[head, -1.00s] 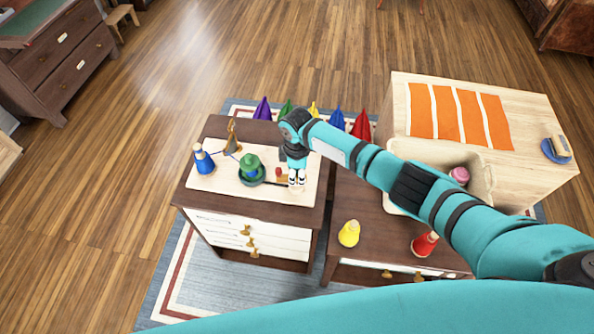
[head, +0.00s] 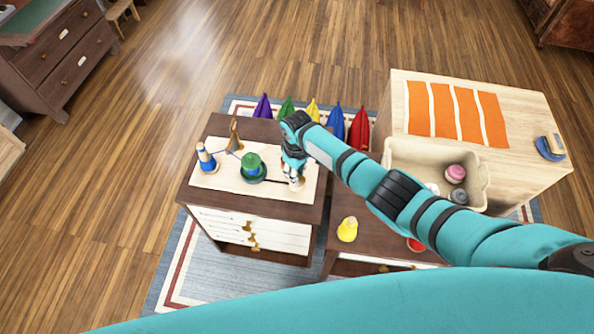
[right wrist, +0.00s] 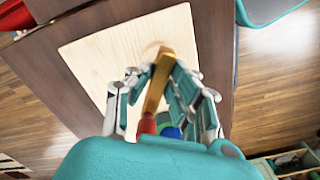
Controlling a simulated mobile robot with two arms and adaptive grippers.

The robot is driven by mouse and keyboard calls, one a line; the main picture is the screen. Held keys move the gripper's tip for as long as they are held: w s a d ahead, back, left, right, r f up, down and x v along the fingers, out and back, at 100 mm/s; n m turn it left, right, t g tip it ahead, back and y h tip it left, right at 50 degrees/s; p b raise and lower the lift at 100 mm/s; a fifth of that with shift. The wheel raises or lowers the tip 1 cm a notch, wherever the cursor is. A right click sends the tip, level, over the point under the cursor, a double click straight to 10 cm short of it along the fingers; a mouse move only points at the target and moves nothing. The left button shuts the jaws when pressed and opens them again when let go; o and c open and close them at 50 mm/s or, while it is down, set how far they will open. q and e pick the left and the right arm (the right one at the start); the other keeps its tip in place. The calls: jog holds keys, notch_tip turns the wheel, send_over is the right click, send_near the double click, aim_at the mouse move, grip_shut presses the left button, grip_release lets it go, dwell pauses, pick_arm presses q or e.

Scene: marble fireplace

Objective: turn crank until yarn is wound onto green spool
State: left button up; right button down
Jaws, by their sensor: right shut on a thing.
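The winder's wooden board (head: 213,179) lies on a dark cabinet in the head view. The green spool (head: 251,160) stands upright on it in a dark green dish, with a blue band around its middle. A blue spool (head: 206,157) stands at the left, and a thin blue strand passes a brown upright guide (head: 235,134) between them. My right gripper (head: 293,181) is at the board's right side, beside the green spool. In the right wrist view, its fingers are shut around the brass crank (right wrist: 158,79); a red part (right wrist: 147,125) shows below. My left gripper is out of view.
Several coloured cones, one of them purple (head: 262,107), stand behind the cabinet. A yellow spool (head: 347,229) stands on the front right cabinet. A cream bin (head: 407,153) holds a pink roll (head: 456,173) and other rolls. A light table (head: 400,105) has orange strips on it.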

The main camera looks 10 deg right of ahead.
jog(key=shift+r+m, duration=0.1)
jog(key=shift+m, duration=0.2)
jog(key=shift+w, duration=0.1)
jog(key=c, duration=1.2)
grip_release()
jog(key=shift+c, duration=0.2)
notch_tip(320, 180, up, 12)
